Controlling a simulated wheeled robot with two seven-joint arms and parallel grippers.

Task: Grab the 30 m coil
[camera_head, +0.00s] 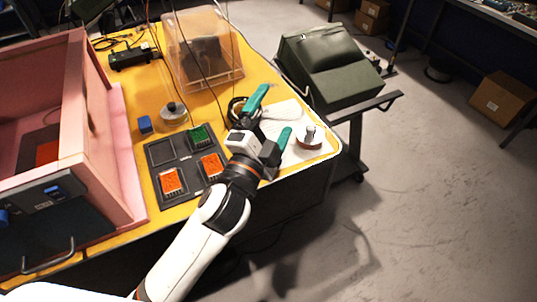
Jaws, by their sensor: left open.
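My left gripper (277,109) is open, with its two teal fingers spread above the right end of the yellow table (222,100). A pale spool-like coil (310,140) with a grey metal top stands on a white sheet (286,117), just right of the lower finger. A dark round coil (237,105) lies left of the upper finger, partly hidden by the gripper. Another pale spool (173,111) stands farther left on the table. No length marking is readable, so I cannot tell which is the 30 m coil. Nothing shows between the fingers. My right gripper is not in view.
A black tray (164,152) with orange and green blocks lies left of my wrist. A pink foam enclosure (98,130) fills the left. A clear bin (201,50) stands at the back. A green case (328,66) sits on a cart at right.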

